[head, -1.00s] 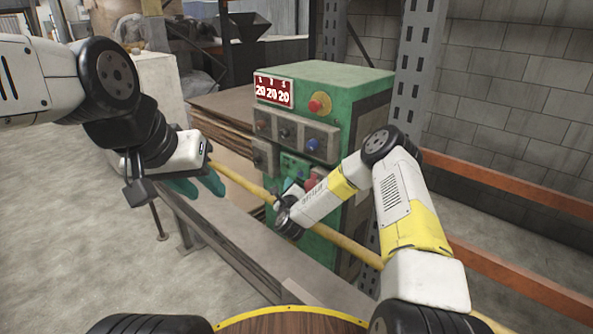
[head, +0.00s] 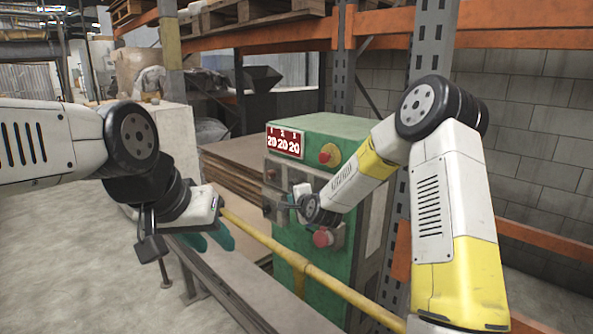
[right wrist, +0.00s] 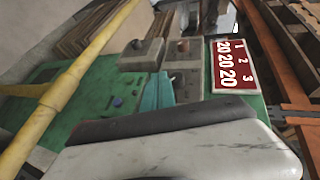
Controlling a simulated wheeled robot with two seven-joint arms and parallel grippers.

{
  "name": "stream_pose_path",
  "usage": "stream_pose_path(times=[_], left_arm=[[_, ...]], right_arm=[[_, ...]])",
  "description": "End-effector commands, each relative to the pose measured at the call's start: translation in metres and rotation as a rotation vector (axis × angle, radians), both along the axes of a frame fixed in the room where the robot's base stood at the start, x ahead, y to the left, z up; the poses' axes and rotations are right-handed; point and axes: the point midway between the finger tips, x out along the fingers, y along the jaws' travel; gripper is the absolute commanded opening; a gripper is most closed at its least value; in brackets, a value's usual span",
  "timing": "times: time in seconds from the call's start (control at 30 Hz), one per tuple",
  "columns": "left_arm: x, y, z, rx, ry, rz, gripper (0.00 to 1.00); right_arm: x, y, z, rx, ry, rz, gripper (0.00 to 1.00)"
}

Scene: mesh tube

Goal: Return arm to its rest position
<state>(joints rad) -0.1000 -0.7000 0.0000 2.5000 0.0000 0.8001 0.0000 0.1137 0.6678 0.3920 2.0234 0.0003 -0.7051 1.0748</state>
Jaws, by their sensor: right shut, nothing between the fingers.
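The green machine cabinet (head: 312,270) stands ahead, with a red display (head: 285,142) reading 20 20 20, a red button on yellow (head: 328,155) on top and a red knob (head: 322,238) lower down. My right arm reaches in from the right, its wrist in front of the cabinet's control boxes. My right gripper (right wrist: 156,92) shows teal fingers, shut and empty, before the control boxes in the right wrist view. In the head view its fingers are mostly hidden by the wrist. My left gripper (head: 210,239) hangs at the left, teal fingers apart and empty, by the yellow rail.
A yellow rail (head: 318,275) runs slantwise in front of the cabinet; it also crosses the right wrist view (right wrist: 65,88). Orange rack beams (head: 545,240) and a grey upright stand at the right. Stacked brown sheets (head: 238,172) lie left of the cabinet. Open floor is at the left.

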Motion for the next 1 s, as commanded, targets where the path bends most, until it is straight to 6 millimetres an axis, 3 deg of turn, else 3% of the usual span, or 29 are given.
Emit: stream_pose_path(times=[0.03,0.2,0.37,0.5,0.73,1.0], left_arm=[[0.0,0.0,0.0,0.0,0.0,0.0,0.36],[0.0,0.0,0.0,0.0,0.0,0.0,0.36],[0.0,0.0,0.0,0.0,0.0,0.0,0.36],[0.0,0.0,0.0,0.0,0.0,0.0,0.36],[0.0,0.0,0.0,0.0,0.0,0.0,0.36],[0.0,0.0,0.0,0.0,0.0,0.0,0.36]], right_arm=[[-0.01,-0.005,0.019,-0.075,-0.003,0.031,0.0],[-0.051,-0.024,0.059,-0.32,0.023,0.135,0.0],[-0.099,-0.048,0.091,-0.53,0.054,0.224,0.0],[-0.148,-0.071,0.113,-0.691,0.09,0.301,0.0],[-0.242,-0.109,0.139,-0.902,0.152,0.434,0.0],[-0.358,-0.142,0.143,-1.059,0.208,0.62,0.0]])
